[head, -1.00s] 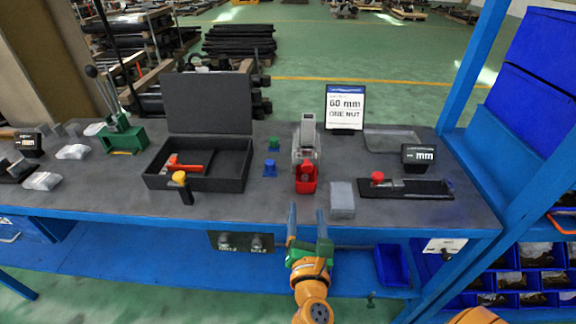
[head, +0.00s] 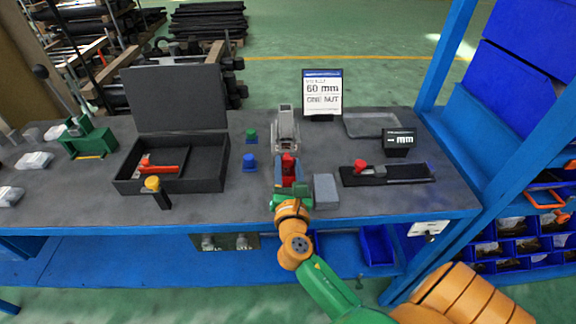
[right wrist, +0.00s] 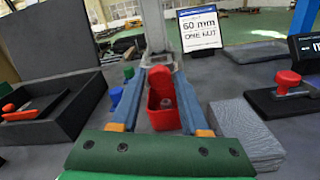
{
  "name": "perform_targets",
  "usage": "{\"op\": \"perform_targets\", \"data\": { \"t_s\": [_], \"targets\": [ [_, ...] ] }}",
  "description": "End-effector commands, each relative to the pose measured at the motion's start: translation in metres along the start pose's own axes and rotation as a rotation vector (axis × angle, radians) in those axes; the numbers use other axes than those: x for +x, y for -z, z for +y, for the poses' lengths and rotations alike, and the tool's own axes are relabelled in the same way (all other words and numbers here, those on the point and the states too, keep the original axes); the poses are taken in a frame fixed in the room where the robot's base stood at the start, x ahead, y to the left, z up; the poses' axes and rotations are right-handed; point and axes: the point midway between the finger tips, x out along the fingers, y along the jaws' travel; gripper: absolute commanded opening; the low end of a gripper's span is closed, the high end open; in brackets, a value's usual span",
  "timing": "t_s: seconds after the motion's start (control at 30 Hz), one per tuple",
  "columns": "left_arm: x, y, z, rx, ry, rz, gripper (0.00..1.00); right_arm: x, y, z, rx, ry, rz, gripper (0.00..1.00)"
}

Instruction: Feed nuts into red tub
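The red tub (head: 288,166) stands on the bench at the foot of a grey, partly clear dispenser (head: 285,130). In the right wrist view the tub (right wrist: 162,118) is open-topped, with a small grey piece inside that may be a nut. My right gripper (head: 289,184) is low in front of the tub. Its two blue fingers (right wrist: 161,82) are apart, one on each side of the tub; whether they touch it I cannot tell. No loose nuts are clearly seen. My left gripper is out of view.
A grey block (head: 325,190) lies right of my right gripper. Blue (head: 250,162) and green (head: 251,135) pieces stand left of the dispenser. A black open box (head: 190,185) is further left. A sign reading 60 mm, one nut (head: 322,92), stands behind; a red-knobbed black fixture (head: 388,173) is right.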

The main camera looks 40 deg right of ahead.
Motion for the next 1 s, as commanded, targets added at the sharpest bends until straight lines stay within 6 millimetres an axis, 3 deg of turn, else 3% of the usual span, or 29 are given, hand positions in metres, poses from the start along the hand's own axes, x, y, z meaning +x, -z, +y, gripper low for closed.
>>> {"op": "perform_targets", "data": {
  "t_s": [0.03,0.13,0.17,1.0],
  "targets": [
    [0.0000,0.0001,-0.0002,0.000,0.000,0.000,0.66,-0.0001,0.0001,0.0000,0.000,0.000,0.000,0.28],
    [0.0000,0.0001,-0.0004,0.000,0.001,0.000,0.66,-0.0002,0.0001,0.0000,0.000,0.000,0.000,0.01],
    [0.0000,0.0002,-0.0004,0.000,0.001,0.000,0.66,-0.0002,0.0001,0.0000,0.000,0.000,0.000,0.00],
    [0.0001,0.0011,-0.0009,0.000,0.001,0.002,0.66,-0.0004,0.0004,0.0000,0.001,0.000,0.001,0.00]
  ]
}}
